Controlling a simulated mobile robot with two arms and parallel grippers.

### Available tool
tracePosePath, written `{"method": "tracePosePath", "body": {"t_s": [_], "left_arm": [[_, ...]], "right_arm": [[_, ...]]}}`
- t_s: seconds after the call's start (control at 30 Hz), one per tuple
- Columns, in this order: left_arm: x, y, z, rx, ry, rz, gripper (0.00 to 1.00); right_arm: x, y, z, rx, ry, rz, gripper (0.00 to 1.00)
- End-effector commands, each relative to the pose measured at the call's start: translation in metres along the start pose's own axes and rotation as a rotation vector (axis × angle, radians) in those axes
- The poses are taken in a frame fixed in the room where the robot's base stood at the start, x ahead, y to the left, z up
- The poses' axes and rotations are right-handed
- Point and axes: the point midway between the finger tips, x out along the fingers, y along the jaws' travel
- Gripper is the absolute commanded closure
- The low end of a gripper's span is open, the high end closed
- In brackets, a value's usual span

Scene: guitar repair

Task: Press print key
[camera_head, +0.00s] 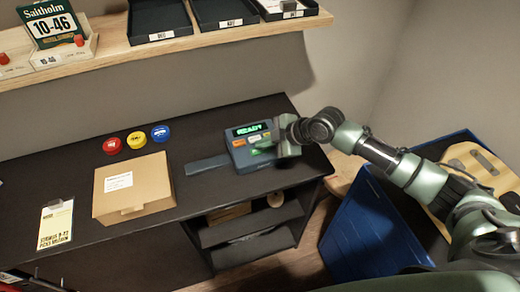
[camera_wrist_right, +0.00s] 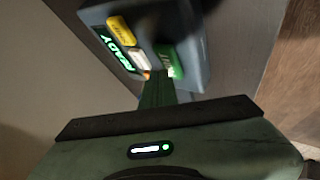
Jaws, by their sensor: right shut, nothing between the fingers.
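The label printer (camera_head: 250,133) is a blue-grey box near the right end of the black counter. Its screen (camera_head: 250,129) is lit green and reads READY. The right wrist view shows the printer body (camera_wrist_right: 192,30), a yellow key (camera_wrist_right: 121,30), a pale key (camera_wrist_right: 139,60) and a green key (camera_wrist_right: 169,60). My right gripper (camera_head: 270,146) is shut and empty, with its tips over the key area. In the right wrist view the fingertips (camera_wrist_right: 158,76) are close to the green key's lower edge; I cannot tell whether they touch. My left gripper is not in view.
A cardboard box (camera_head: 134,186), red, yellow and blue round tins (camera_head: 136,139) and a clipboard (camera_head: 57,223) lie on the counter (camera_head: 225,207). A shelf (camera_head: 125,53) with trays runs above. A blue bin (camera_head: 370,225) stands at right, below my right arm.

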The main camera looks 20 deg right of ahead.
Motion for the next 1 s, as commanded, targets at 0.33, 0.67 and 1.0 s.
{"method": "tracePosePath", "body": {"t_s": [0.33,0.67,1.0], "left_arm": [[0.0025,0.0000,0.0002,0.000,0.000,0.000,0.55],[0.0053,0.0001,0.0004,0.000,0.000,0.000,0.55],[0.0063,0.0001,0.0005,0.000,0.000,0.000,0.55]], "right_arm": [[0.0024,-0.0018,0.0016,0.000,0.000,0.000,1.00],[0.0053,-0.0040,0.0037,0.000,0.000,-0.001,1.00],[0.0065,-0.0052,0.0048,0.000,-0.001,-0.002,1.00]]}}
